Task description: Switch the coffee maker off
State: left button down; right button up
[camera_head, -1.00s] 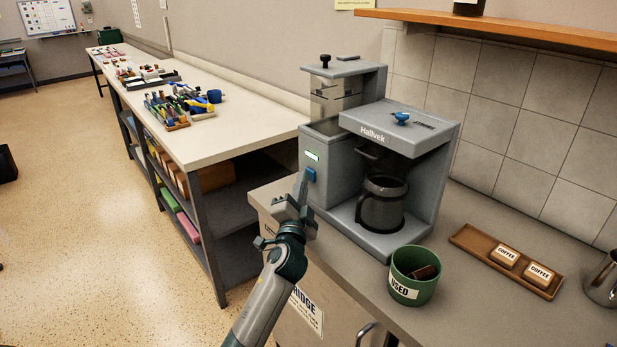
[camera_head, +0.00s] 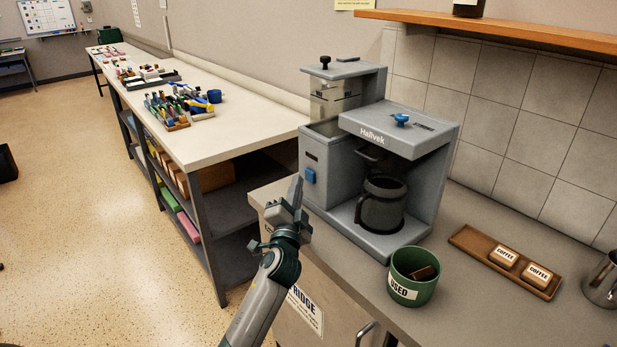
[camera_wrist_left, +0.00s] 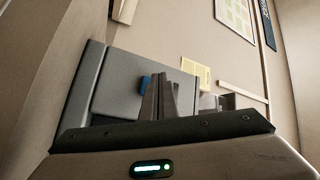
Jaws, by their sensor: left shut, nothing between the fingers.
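The grey coffee maker (camera_head: 407,117) stands on the counter with a dark glass jug (camera_head: 381,205) in its bay. On its left front face is a blue rocker switch (camera_head: 310,177) with a small display window (camera_head: 311,158) above it, now dark. The switch also shows in the left wrist view (camera_wrist_left: 146,82), partly hidden behind my fingers. My left gripper (camera_head: 297,181) is shut and empty, its tips just left of the switch with a small gap in the head view. My right gripper is not in view.
A green "USED" tub (camera_head: 415,275) stands in front of the coffee maker. A wooden tray (camera_head: 480,245) with coffee packets lies to the right, beside a metal jug (camera_head: 604,280). A wooden shelf (camera_head: 500,30) hangs above. Open floor lies to the left.

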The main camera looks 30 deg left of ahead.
pick_arm(q)
jog(key=shift+s, duration=0.1)
jog(key=shift+s+a+p, duration=0.3)
jog(key=shift+s+a, duration=0.1)
jog(key=shift+s, duration=0.5)
jog(key=shift+s+a+p, duration=0.3)
jog(key=shift+s+a, duration=0.05)
jog(key=shift+s, duration=0.55)
jog(key=shift+s+a+p, duration=0.3)
jog(key=shift+s+a, duration=0.1)
jog(key=shift+s, duration=0.5)
